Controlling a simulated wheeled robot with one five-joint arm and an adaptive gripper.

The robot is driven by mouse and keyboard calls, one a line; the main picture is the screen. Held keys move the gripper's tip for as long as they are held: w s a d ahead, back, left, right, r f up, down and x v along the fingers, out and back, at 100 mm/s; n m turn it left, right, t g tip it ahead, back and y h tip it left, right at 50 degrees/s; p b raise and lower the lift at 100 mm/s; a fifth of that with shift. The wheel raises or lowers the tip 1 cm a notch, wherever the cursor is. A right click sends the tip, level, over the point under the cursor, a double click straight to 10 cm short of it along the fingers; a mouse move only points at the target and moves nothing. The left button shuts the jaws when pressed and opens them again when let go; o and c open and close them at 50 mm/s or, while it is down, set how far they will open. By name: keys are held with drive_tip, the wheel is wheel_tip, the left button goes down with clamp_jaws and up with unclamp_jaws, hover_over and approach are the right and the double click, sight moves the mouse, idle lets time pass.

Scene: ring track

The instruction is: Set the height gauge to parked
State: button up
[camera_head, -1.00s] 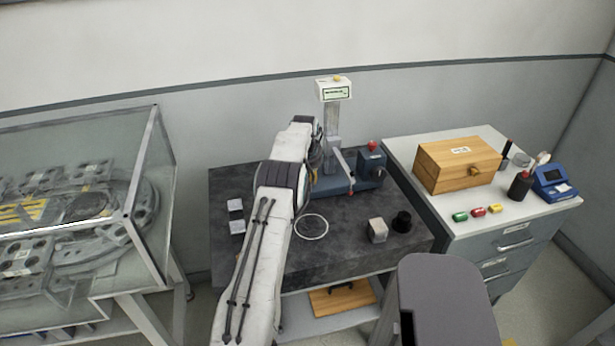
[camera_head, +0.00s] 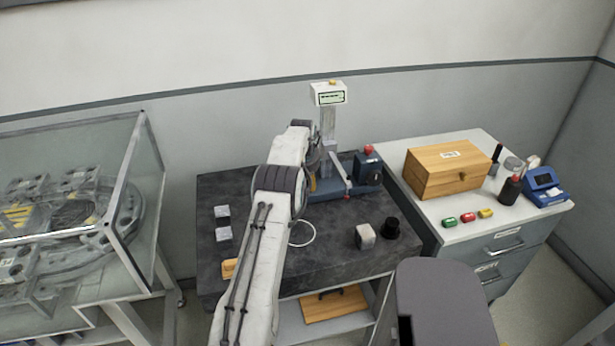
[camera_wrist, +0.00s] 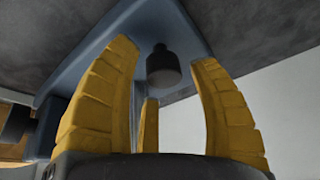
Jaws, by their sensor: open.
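The height gauge (camera_head: 328,128) stands at the back of the dark granite plate, with a blue base (camera_head: 357,189), an upright grey column and a white display head (camera_head: 328,94) on top. A light lever-like bar with a red tip slants in front of the column. My gripper (camera_wrist: 163,58) is open, with its yellow fingers spread. In the wrist view a dark round knob (camera_wrist: 163,68) on a blue-grey part shows between and beyond the fingers; I see no grip on it. In the head view my arm hides most of the gripper, beside the column's left.
On the granite plate (camera_head: 270,262) lie grey blocks (camera_head: 223,224), a white ring (camera_head: 302,234), a metal cube (camera_head: 365,236) and a black cylinder (camera_head: 390,228). A cabinet at right holds a wooden box (camera_head: 447,170). A glass-sided case (camera_head: 140,180) stands left.

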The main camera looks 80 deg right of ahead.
drive_tip(key=v, duration=1.2)
drive_tip(key=shift+d, duration=0.1)
idle(0.7)
drive_tip(key=a+f+y, duration=0.1)
drive_tip(key=a+f, duration=0.3)
drive_tip(key=a+f+y, duration=0.2)
drive_tip(key=a+f, duration=0.2)
drive_tip(key=shift+w+a+f, duration=0.1)
drive_tip(key=shift+f, duration=0.3)
drive_tip(key=shift+y, duration=0.9)
drive_tip(key=a, duration=0.7)
drive_tip(key=shift+w+a+f, duration=0.2)
drive_tip(key=shift+w+f, duration=0.15)
drive_tip(key=shift+f, duration=0.05)
drive_tip(key=w+a+r+n+t, duration=0.1)
drive_tip(key=w+a+r+n, duration=0.5)
drive_tip(key=a, duration=1)
drive_tip(key=w+a+r+n+t, duration=0.2)
drive_tip(key=w+a+r+n, duration=0.4)
drive_tip(key=a, duration=1)
drive_tip(key=w+a+r+n+t, duration=0.1)
drive_tip(key=w+a+r+n, duration=0.5)
drive_tip(key=a, duration=1)
